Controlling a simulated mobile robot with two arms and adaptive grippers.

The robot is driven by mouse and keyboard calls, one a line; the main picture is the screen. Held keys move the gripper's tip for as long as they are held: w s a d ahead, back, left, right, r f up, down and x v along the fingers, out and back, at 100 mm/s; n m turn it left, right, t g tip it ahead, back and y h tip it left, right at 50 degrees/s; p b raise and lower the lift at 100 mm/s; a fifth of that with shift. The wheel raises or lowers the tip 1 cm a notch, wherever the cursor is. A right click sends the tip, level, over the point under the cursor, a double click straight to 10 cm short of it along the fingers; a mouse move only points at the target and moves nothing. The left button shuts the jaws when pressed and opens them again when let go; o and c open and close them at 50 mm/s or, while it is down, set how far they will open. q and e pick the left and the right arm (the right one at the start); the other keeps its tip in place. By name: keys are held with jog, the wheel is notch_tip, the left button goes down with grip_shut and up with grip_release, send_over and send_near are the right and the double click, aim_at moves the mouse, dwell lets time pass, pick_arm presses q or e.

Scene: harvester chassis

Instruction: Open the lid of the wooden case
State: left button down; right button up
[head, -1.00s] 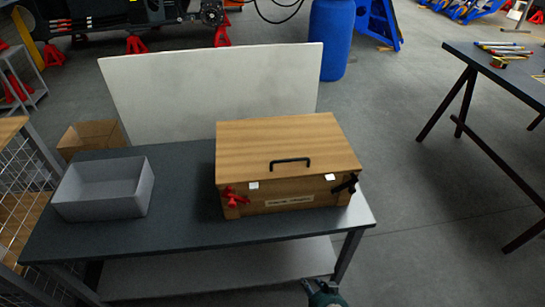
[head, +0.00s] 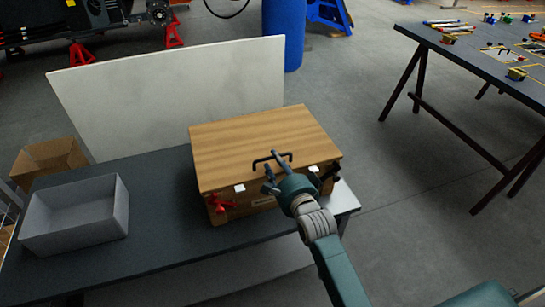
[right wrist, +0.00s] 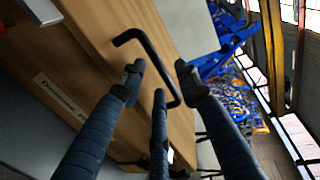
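The wooden case (head: 258,140) stands on the dark bench with its lid shut. A black bar handle (head: 268,157) sits at the lid's front edge. A red latch (head: 217,203) is on the front left and a dark latch (head: 331,172) on the front right, partly behind my gripper. My right gripper (head: 277,174) is at the handle, in front of the case. In the right wrist view its fingers (right wrist: 160,78) are spread on both sides of the handle (right wrist: 152,52), with no clear grip on it. My left gripper is not in view.
A grey open bin (head: 75,218) stands on the bench (head: 160,175) left of the case. A pale upright panel (head: 170,95) is behind it. A cardboard box (head: 48,160) is at the left. Another table (head: 490,65) with small items stands at the right.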

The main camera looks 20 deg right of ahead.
jog(key=shift+w+f, duration=0.2)
jog(key=shift+w, duration=0.65)
jog(key=shift+w+f, duration=0.15)
jog(key=shift+w, duration=0.65)
jog(key=shift+a, duration=0.1)
grip_shut()
jog(key=shift+r, duration=0.1)
